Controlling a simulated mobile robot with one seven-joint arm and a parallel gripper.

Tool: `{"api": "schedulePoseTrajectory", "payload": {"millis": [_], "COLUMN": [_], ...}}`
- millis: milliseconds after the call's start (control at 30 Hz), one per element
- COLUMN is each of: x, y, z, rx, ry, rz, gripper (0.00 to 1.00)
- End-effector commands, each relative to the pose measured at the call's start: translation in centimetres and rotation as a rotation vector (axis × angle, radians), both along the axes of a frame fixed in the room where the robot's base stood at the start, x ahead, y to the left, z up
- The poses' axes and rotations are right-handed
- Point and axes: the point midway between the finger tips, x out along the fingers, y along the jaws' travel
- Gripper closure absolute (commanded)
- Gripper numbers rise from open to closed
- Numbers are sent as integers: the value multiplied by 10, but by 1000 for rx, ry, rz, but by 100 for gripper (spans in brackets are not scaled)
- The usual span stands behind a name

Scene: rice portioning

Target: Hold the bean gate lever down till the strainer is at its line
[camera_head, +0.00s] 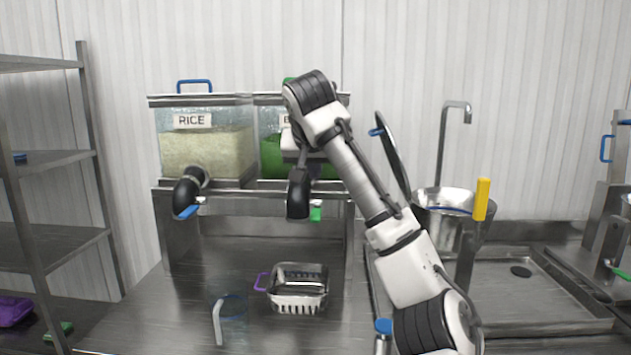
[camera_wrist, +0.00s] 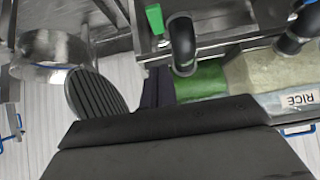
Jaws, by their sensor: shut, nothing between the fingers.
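The bean gate lever is a green tab (camera_head: 316,214) beside the black bean spout (camera_head: 298,198), below the bin of green beans (camera_head: 270,156). In the wrist view, the lever (camera_wrist: 155,18) and spout (camera_wrist: 182,45) show at the top. My gripper (camera_wrist: 170,125) is a dark shape across the bottom of that view, shut and empty, apart from the lever. In the head view it is largely hidden by my arm near the bean bin. The metal strainer (camera_head: 298,288), with a purple handle, stands on the counter below the bean spout. Its line and fill level cannot be made out.
The rice bin (camera_head: 206,150) with its blue gate lever (camera_head: 187,212) is at left. A clear container (camera_head: 230,318) stands left of the strainer. A steel pot (camera_head: 437,215), round dark disc (camera_head: 391,155) and sink (camera_head: 540,285) are at right. A shelf rack (camera_head: 50,160) is far left.

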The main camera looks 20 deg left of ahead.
Motion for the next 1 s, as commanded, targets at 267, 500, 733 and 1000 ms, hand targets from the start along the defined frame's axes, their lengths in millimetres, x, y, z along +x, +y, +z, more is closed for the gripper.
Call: {"api": "schedulePoseTrajectory", "payload": {"millis": [267, 500, 733, 1000], "x": [40, 59, 58, 58], "y": [10, 15, 16, 17], "z": [-38, -76, -97, -101], "rx": [-2, -3, 0, 0], "ry": [5, 1, 1, 0], "rz": [-2, -1, 0, 0], "gripper": [100, 100, 100, 100]}}
